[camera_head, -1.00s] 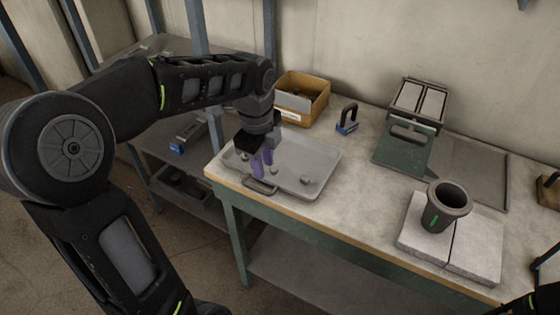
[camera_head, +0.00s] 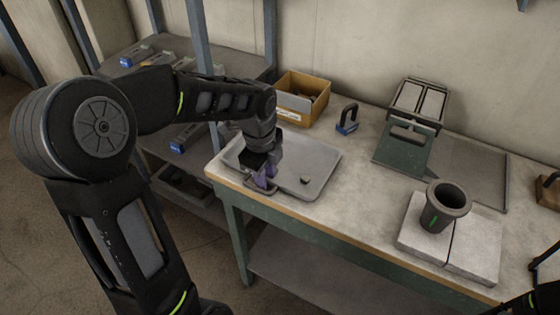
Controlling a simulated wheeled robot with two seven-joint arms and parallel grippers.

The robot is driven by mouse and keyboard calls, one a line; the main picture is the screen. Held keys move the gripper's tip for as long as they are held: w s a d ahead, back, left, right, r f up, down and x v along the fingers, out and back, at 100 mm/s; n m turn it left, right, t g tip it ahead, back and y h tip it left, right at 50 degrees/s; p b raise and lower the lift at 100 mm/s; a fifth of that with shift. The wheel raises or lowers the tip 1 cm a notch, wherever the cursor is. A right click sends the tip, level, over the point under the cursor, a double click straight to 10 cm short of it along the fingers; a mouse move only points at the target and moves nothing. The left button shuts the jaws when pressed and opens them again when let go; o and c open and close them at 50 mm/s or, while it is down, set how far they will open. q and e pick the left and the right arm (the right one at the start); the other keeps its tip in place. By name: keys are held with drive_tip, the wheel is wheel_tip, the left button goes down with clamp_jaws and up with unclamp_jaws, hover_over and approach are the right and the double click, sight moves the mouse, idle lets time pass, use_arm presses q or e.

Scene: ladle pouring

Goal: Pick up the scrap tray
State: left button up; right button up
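The scrap tray (camera_head: 322,168) is a shallow grey metal tray on the left part of the workbench. A small dark lump lies in it, and my gripper hides part of its left side. A dark handle (camera_head: 262,187) sticks out at its near left edge. My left gripper (camera_head: 264,179) points down at this handle, with its purple fingertips low and right at it. Whether the fingers are closed on the handle cannot be made out. The tray rests flat on the bench. My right gripper is out of view; only part of my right arm shows at the lower right corner.
A cardboard box (camera_head: 318,84) and a blue-based, dark-handled tool (camera_head: 347,119) stand behind the tray. To the right are a green-fronted stand (camera_head: 404,150) and a dark cup (camera_head: 434,215) on pale slabs (camera_head: 472,250). A shelf rack post (camera_head: 201,60) rises behind my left arm.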

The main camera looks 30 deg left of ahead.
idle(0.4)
use_arm(q)
clamp_jaws()
idle(1.2)
